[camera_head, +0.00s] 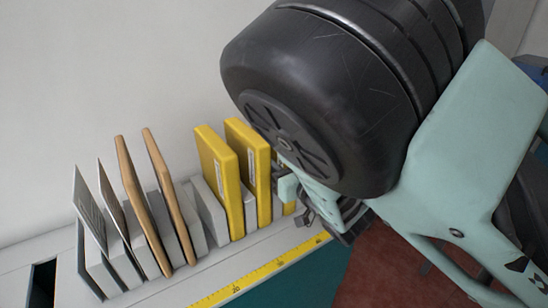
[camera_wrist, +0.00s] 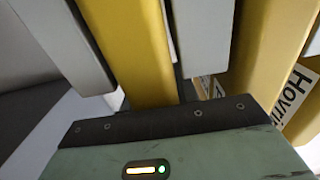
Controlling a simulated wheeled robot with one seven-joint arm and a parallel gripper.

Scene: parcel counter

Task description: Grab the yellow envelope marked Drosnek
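Three yellow envelopes stand on edge in the rack in the head view: a left one (camera_head: 220,180), a middle one (camera_head: 254,165) and a right one (camera_head: 289,208), mostly hidden by my gripper. Their labels are too small to read there, so I cannot tell which is marked Drosnek. My gripper (camera_head: 294,193) is close to the right envelope. In the wrist view, a yellow envelope (camera_wrist: 133,45) stands edge-on just beyond my gripper's body, between two grey blocks. Another yellow envelope (camera_wrist: 268,50) at the right has a label starting "Hovri". My fingertips are hidden in the wrist view.
Grey rack dividers (camera_head: 210,208) separate the envelopes. Two brown envelopes (camera_head: 143,205) and two pale thin ones (camera_head: 90,205) stand to the left. A yellow measuring strip (camera_head: 262,272) runs along the counter's front edge. A plain wall is behind.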

